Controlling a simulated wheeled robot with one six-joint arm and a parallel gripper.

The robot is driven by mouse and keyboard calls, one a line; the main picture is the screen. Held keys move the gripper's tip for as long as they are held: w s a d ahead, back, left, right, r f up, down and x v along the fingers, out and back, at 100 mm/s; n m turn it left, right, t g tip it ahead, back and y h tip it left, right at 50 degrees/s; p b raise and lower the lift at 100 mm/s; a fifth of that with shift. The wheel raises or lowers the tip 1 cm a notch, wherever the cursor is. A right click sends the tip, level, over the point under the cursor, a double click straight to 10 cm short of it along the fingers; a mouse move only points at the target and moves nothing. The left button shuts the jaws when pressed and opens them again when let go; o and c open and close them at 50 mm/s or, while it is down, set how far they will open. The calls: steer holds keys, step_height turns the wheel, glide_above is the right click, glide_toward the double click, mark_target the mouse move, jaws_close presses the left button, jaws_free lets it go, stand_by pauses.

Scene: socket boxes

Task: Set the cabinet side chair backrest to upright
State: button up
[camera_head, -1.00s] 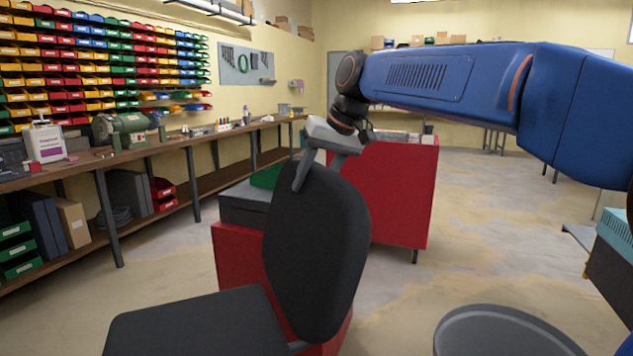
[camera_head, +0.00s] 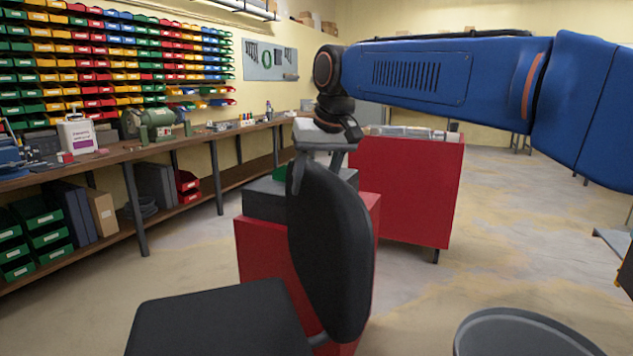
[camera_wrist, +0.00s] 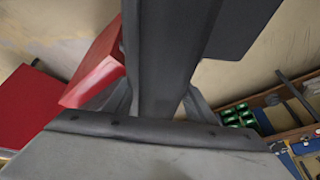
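The chair has a black padded backrest (camera_head: 337,255) and a flat black seat (camera_head: 215,322) in the lower middle of the head view. The backrest stands up from the seat's right end, its top leaning left toward the seat side. My gripper (camera_head: 318,168) is at the backrest's top edge, pointing down, with its fingers apart on either side of it. In the wrist view a dark edge-on slab, seemingly the backrest (camera_wrist: 168,50), runs between the grey fingers (camera_wrist: 160,100). Whether the fingers press on it cannot be told. The far finger is partly hidden.
A red cabinet (camera_head: 410,195) and a lower red unit with a dark box (camera_head: 265,200) stand right behind the chair. A long workbench (camera_head: 150,152) runs along the left wall. A round grey stool top (camera_head: 525,335) is at lower right.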

steer(key=shift+o, duration=1.1)
steer(key=shift+s+a+f, duration=0.1)
steer(key=shift+a+f, duration=0.1)
steer(key=shift+a, duration=0.05)
steer(key=shift+r, duration=0.1)
steer(key=shift+d, duration=0.1)
steer(key=v, duration=1.7)
steer(key=shift+r, duration=0.15)
steer(key=shift+d, duration=0.1)
